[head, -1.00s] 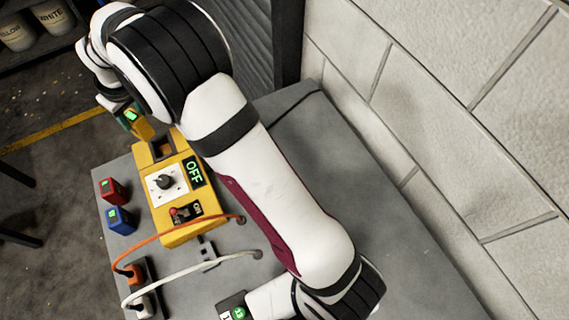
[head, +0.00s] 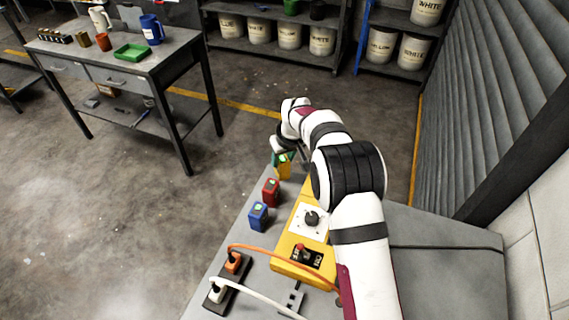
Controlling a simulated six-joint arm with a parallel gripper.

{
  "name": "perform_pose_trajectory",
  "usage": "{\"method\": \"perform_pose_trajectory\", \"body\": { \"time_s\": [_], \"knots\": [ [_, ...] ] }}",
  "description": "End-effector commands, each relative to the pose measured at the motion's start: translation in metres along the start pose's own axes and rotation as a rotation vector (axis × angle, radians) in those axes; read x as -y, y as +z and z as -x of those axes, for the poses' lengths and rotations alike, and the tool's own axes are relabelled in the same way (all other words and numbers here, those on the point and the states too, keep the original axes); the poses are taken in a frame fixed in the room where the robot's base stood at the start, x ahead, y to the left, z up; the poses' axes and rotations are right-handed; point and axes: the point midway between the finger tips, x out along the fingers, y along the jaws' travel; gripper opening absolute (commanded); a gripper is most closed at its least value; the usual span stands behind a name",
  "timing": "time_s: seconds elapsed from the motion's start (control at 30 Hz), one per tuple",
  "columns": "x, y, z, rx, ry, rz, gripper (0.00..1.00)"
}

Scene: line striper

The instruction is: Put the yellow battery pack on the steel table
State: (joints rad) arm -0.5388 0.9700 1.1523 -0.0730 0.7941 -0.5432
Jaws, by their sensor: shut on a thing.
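My gripper (head: 281,157) is at the far end of the grey bench top, shut on the yellow battery pack (head: 285,172). The pack is partly hidden by the gripper and wrist; it looks upright. It is beyond the red battery pack (head: 270,191) and blue battery pack (head: 258,216), which stand on the bench top. I cannot tell its exact height. The steel table (head: 176,50), a grey metal table with drawers and a lower shelf, stands apart across the floor at the upper left.
The steel table bears a green tray (head: 132,52), a blue jug (head: 151,29), a white jug (head: 100,18) and small cups. On my bench are a yellow charger (head: 287,246), a power strip (head: 228,282) and cables. Open floor (head: 150,220) lies between. Paint-bucket shelves stand behind.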

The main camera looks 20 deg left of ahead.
Motion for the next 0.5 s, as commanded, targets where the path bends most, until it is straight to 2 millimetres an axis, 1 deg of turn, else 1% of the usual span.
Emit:
{"method": "perform_pose_trajectory", "body": {
  "time_s": [0.03, 0.1, 0.4, 0.43, 0.5],
  "knots": [
    [0.0, 0.005, -0.01, 0.003, 0.0, 0.0, 0.0],
    [0.0, 0.008, -0.02, 0.002, 0.0, 0.0, 0.0],
    [-0.001, 0.009, -0.023, 0.0, 0.0, -0.001, 0.0],
    [-0.001, 0.009, -0.023, 0.001, 0.0, -0.001, 0.46],
    [-0.001, 0.009, -0.023, 0.001, 0.0, -0.001, 0.58]
  ]
}}
